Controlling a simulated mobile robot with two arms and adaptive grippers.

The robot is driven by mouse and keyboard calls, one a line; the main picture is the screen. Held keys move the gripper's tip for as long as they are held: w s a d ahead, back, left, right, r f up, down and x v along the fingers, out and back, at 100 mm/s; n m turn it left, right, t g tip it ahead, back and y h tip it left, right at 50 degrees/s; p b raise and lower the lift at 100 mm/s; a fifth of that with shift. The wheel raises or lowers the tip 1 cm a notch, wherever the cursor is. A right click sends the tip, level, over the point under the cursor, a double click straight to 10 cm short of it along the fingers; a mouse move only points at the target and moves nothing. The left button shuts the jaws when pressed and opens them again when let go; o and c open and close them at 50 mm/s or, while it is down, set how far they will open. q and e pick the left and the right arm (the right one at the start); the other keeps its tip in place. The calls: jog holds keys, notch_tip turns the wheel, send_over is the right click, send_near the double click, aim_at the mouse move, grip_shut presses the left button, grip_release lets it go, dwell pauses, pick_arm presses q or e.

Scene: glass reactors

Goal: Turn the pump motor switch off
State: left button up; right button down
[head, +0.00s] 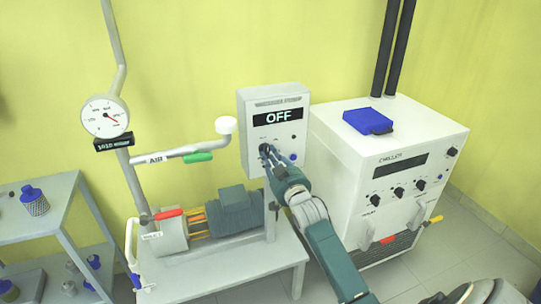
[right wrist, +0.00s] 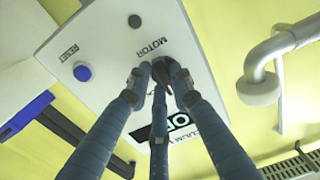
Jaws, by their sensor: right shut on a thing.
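The vacuum pump control box (head: 250,103) is a light grey panel on the wall side, above the pump. Its display (head: 278,117) reads OFF. My right gripper (head: 266,151) reaches up to the lower left of the panel. In the right wrist view its fingers (right wrist: 158,78) close around the dark motor switch knob (right wrist: 164,69), just below the MOTOR label. The fingers hide most of the knob, so its exact angle is hard to tell. A blue RESET button (right wrist: 82,72) and a small dark button (right wrist: 135,21) sit beside it. My left gripper is not in view.
The chiller (head: 345,152) stands right of the panel with a blue item (head: 368,121) on top. The pump (head: 238,210) sits on a grey bench under the panel. An AIR pipe with a green handle (head: 198,157) and a pressure gauge (head: 105,117) are at left.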

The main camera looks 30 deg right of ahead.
jog(key=shift+f+n, duration=0.1)
jog(key=shift+n, duration=0.2)
jog(key=c, duration=1.5)
grip_release()
jog(key=v, duration=1.2)
jog(key=shift+f, duration=0.1)
